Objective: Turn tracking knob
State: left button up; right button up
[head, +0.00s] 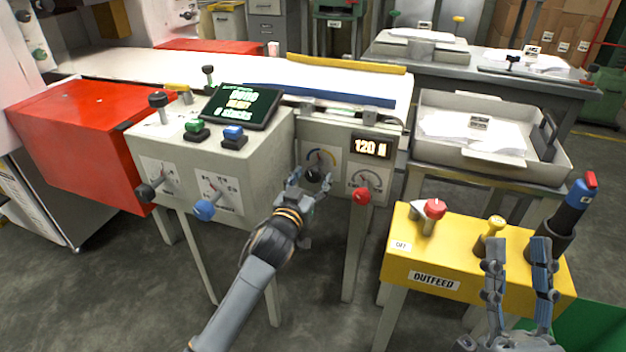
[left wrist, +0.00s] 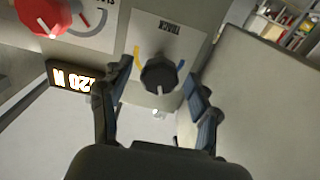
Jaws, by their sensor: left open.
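The tracking knob (head: 312,175) is black and sits on a pale plate with a yellow and blue arc, on the front of the grey machine. My left gripper (head: 309,183) is open just in front of it and partly covers it in the head view. In the left wrist view the tracking knob (left wrist: 158,74) lies between the spread fingers of the left gripper (left wrist: 157,76), with a gap on both sides. Its white mark points down in that picture. My right gripper (head: 517,247) is open, with nothing seen between its fingers, over the yellow outfeed box.
A red knob (head: 362,196) with its own dial is right of the tracking knob, below a lit display (head: 371,147). A grey control box (head: 240,165) with levers stands left. The yellow outfeed box (head: 400,262) and a paper tray (head: 490,172) stand right.

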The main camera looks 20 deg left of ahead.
pick_arm(q)
jog(key=shift+w, duration=0.65)
pick_arm(e)
jog(key=shift+s+d+r+t, duration=0.1)
jog(key=shift+s+r+t, duration=0.45)
jog(key=shift+s, duration=0.1)
pick_arm(q)
jog(key=shift+c, duration=0.2)
